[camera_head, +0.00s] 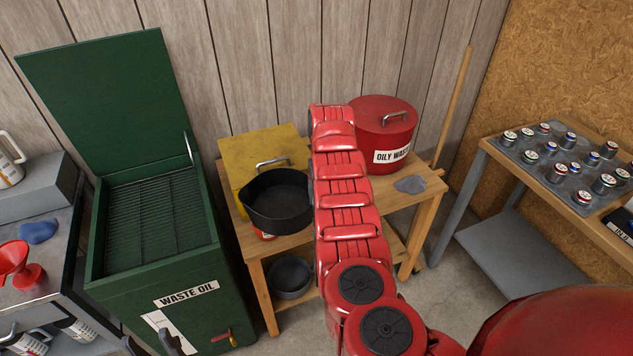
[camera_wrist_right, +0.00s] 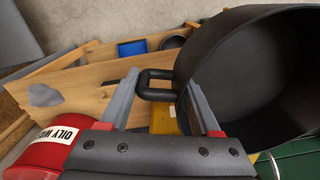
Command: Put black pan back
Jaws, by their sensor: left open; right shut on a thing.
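The black pan (camera_head: 279,205) has a pouring lip and is held in front of the yellow box, over the left part of the wooden bench; it fills the right side of the right wrist view (camera_wrist_right: 255,75). My right gripper (camera_wrist_right: 160,88) is shut on the pan's loop handle (camera_wrist_right: 155,78); in the head view my red arm hides this gripper and the handle. I cannot tell how far the pan is above the bench. My left gripper (camera_head: 150,344) is open at the bottom edge of the head view, in front of the waste oil cabinet, with only its dark fingertips showing.
The wooden bench (camera_head: 290,241) carries a yellow box (camera_head: 250,150), a red oily waste can (camera_head: 384,122) and a grey rag (camera_head: 410,184). A dark round pan (camera_head: 290,278) sits on its lower shelf. The green waste oil cabinet (camera_head: 160,265) stands open at left; a can-covered table (camera_head: 487,147) is at right.

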